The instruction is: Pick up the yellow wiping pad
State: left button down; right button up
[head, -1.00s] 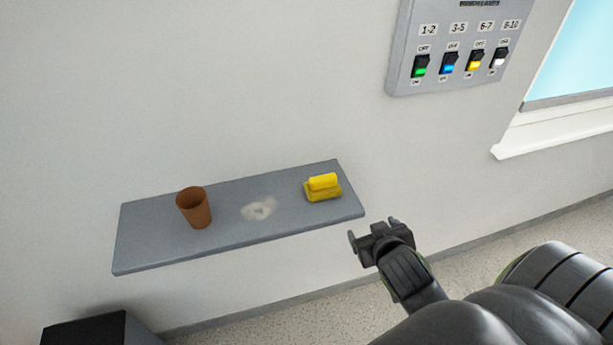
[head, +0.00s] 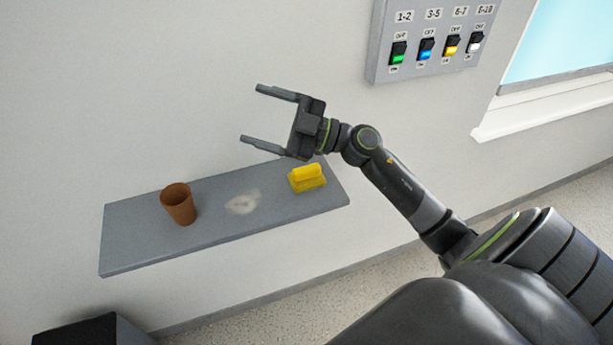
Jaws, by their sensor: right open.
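The yellow wiping pad (head: 307,179) lies at the right end of the grey wall shelf (head: 275,223). It has a raised yellow handle block on top. My right gripper (head: 262,115) is open and empty. In the picture it shows above and to the left of the pad, with its fingers pointing left. It is apart from the pad, and the pad is in plain view just below the gripper's base. My left gripper is not in view.
A brown cup (head: 179,204) stands on the left part of the shelf. A pale smudge (head: 243,202) lies between cup and pad. A switch panel (head: 429,40) with several coloured switches is on the wall above right, beside a window (head: 560,45).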

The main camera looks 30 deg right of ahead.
notch_tip(320, 180, down, 3)
jog(key=n+g+h, duration=0.1)
jog(key=n+g, duration=0.2)
jog(key=g, duration=0.4)
jog(key=m+g+h, duration=0.5)
jog(key=g+h, duration=0.1)
jog(key=h, duration=0.5)
send_near(309, 168)
jog(key=p+x, duration=0.1)
jog(key=x, duration=0.1)
jog(key=p+x, duration=0.1)
jog(key=x, duration=0.1)
jog(key=p+x, duration=0.2)
jog(key=shift+w+a+r, duration=0.1)
jog(key=shift+w, duration=0.15)
jog(key=p+x, duration=0.2)
jog(key=x, duration=0.2)
jog(key=shift+s+f, duration=0.15)
jog(key=shift+f, duration=0.1)
jog(key=shift+a+f+p, duration=0.15)
jog(key=shift+f+p, duration=0.15)
jog(key=shift+f, duration=0.25)
